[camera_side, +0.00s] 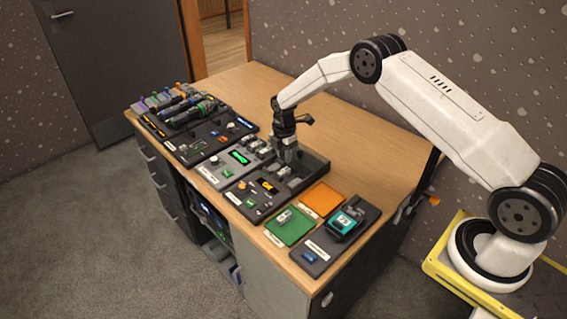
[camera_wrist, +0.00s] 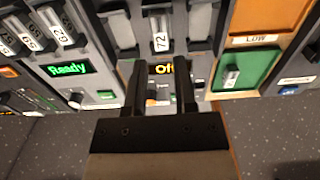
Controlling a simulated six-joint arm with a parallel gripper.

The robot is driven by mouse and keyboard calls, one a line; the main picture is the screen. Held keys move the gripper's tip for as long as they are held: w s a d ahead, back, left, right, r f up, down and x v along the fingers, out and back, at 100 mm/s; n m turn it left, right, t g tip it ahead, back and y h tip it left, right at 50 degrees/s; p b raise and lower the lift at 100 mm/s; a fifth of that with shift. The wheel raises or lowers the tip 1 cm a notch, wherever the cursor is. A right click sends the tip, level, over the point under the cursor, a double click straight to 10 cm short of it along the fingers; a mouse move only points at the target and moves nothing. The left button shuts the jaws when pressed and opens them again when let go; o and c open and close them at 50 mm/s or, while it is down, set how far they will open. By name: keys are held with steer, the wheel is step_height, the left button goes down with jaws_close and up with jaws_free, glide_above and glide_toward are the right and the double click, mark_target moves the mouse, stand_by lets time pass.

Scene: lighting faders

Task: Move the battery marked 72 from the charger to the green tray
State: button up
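The battery marked 72 (camera_wrist: 159,42) stands in a slot of the dark charger (camera_wrist: 122,32), seen in the wrist view. My gripper (camera_wrist: 160,66) is open, with its two fingers apart. In that view the battery shows just beyond the fingertips, between their lines; I cannot tell its distance from them. In the side view my gripper (camera_side: 288,150) points down over the charger area, and the arm hides part of it. The green tray (camera_side: 290,232) lies near the desk's front edge. It also shows in the wrist view (camera_wrist: 254,66), with a small white battery (camera_wrist: 231,77) on it.
An orange tray (camera_side: 321,198) labelled Low lies behind the green tray. Several numbered batteries (camera_wrist: 58,27) stand left of the charger, by a green Ready display (camera_wrist: 68,68). A teal device (camera_side: 346,222) sits on a dark panel at right. The desk behind is clear.

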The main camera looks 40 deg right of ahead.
mark_target(284, 171)
steer(key=shift+f, duration=1.55)
steer(key=shift+f, duration=1.5)
stand_by(0.9)
jaws_close()
steer(key=shift+r, duration=1.5)
stand_by(0.8)
steer(key=shift+c, duration=1.1)
jaws_free()
jaws_close()
